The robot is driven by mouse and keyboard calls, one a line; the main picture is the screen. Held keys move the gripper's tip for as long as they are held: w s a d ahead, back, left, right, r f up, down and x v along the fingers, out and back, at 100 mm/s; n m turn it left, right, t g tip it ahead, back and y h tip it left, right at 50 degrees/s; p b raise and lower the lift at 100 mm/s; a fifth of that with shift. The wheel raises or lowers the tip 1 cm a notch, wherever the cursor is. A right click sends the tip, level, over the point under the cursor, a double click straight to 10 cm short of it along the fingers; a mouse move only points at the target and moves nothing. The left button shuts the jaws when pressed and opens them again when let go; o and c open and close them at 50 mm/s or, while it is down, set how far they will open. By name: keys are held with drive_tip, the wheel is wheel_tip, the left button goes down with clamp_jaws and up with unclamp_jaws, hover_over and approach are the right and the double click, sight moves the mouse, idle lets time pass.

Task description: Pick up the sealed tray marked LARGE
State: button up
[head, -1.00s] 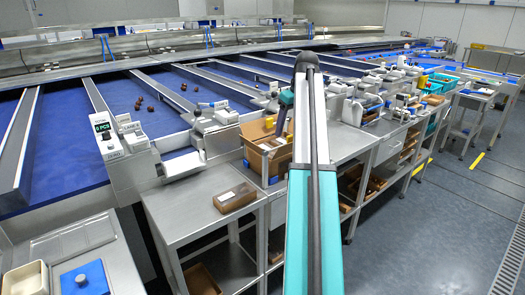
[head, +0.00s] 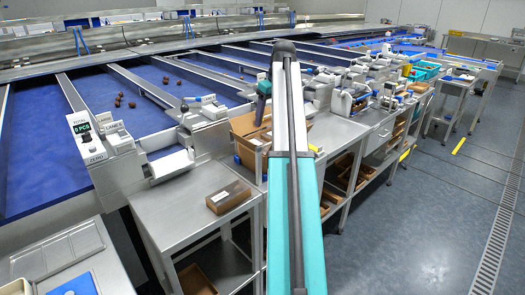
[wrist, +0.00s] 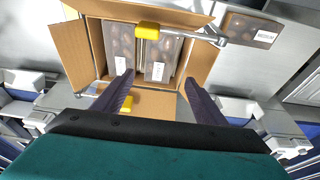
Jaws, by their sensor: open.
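A sealed tray of brown dates with a white label lies on the steel table, left of the carton in the head view (head: 228,196) and at the upper right in the wrist view (wrist: 250,30). Two similar labelled trays, left (wrist: 116,45) and right (wrist: 164,52), lie inside an open cardboard carton (wrist: 88,45). The carton also shows in the head view (head: 245,127), partly behind my arm. No label is legible, so I cannot tell which tray is LARGE. My gripper (wrist: 158,78) is open, its dark fingers apart and empty over the carton's near side.
A yellow-ended metal arm (wrist: 147,29) crosses the carton's far part in the wrist view. A counter reading 0 PCS (head: 82,128) stands by the blue sorting lanes. More stations and turquoise crates (head: 425,70) stand farther right. The grey floor (head: 420,220) at right is open.

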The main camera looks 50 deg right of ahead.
approach(263, 142)
drive_tip(key=shift+s+a+f+p, duration=0.2)
drive_tip(key=shift+a+f, duration=0.45)
drive_tip(key=shift+f, duration=0.05)
drive_tip(key=shift+s+a+f+p, duration=0.15)
drive_tip(key=shift+a+f+p, duration=0.05)
drive_tip(key=shift+a+f, duration=0.45)
drive_tip(key=shift+f, duration=0.2)
drive_tip(key=shift+p+x, duration=0.6)
drive_tip(key=shift+x, duration=1.9)
drive_tip(key=shift+c, duration=0.5)
drive_tip(key=c, duration=0.8)
drive_tip(key=shift+d+r, duration=0.1)
drive_tip(key=shift+r, duration=0.1)
wheel_tip(263, 142, up, 18)
drive_tip(key=shift+f+b, duration=0.15)
drive_tip(key=shift+b, duration=0.85)
